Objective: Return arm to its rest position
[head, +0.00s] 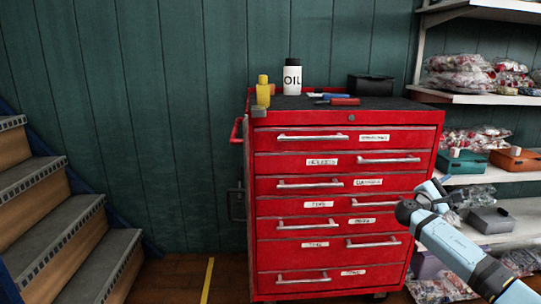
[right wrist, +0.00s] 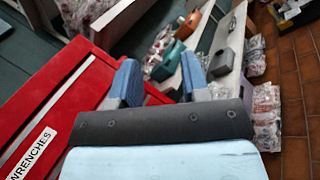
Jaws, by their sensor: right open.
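My right arm enters the head view from the lower right. My right gripper (head: 440,190) is in front of the right side of the red tool cabinet (head: 270,240). In the right wrist view its two blue fingers (right wrist: 160,82) stand apart with nothing between them. The cabinet's red face (right wrist: 70,85) and a drawer label reading "WRENCHES" (right wrist: 32,153) show at the left of that view. The cabinet drawers look shut. My arm hides part of the cabinet's lower right side. My left gripper is not in view.
On the cabinet top stand an oil bottle (head: 292,78), a yellow bottle (head: 263,90), a black box (head: 371,85) and small tools (head: 338,100). Shelves (head: 470,99) with bagged goods and bins are on the right. Stairs (head: 75,235) are on the left. Some floor (head: 185,280) is clear between.

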